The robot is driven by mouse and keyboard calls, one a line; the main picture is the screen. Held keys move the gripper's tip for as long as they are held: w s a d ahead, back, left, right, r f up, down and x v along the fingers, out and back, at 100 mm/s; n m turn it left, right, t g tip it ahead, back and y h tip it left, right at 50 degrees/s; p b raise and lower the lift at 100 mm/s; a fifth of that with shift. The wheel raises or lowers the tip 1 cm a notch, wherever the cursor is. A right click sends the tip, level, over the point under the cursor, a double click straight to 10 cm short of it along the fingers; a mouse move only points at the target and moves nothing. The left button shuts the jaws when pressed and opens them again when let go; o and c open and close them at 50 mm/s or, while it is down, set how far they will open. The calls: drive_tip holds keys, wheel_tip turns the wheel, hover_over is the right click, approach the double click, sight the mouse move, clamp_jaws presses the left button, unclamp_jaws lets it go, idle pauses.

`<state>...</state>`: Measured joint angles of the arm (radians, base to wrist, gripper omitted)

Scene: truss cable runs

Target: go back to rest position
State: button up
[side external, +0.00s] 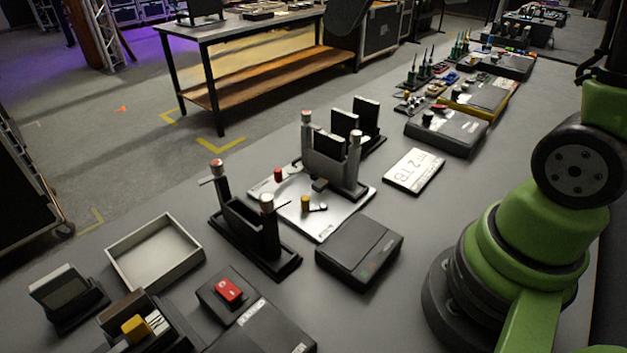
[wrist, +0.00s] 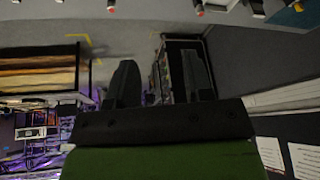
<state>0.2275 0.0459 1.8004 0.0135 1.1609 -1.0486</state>
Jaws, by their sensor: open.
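My gripper (wrist: 160,82) shows in the wrist view, its two dark fingers spread apart with nothing between them. It is clear of the objects on the bench, with open floor and a black case behind it. In the side external view the gripper is out of frame; only my green arm shows at the right. The grey bench (side external: 395,235) carries the work objects, none touched by my arm.
The bench holds a black bracket stand (side external: 250,232), a metal plate (side external: 335,215), a grey tray (side external: 157,262), a black box (side external: 359,250), a red-switch box (side external: 230,292) and a white "2TB" card (side external: 413,171). Another table (side external: 250,30) stands behind.

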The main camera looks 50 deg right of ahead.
drive_tip(key=s+a+m+t, duration=0.1)
drive_tip(key=s+a+m, duration=0.1)
drive_tip(key=s+m, duration=0.2)
drive_tip(key=s+a+f+m+t, duration=0.1)
drive_tip(key=s+m, duration=0.3)
drive_tip(key=s, duration=0.7)
drive_tip(key=shift+a+f+t, duration=0.15)
drive_tip(key=shift+a+t, duration=0.35)
drive_tip(key=shift+a, duration=0.4)
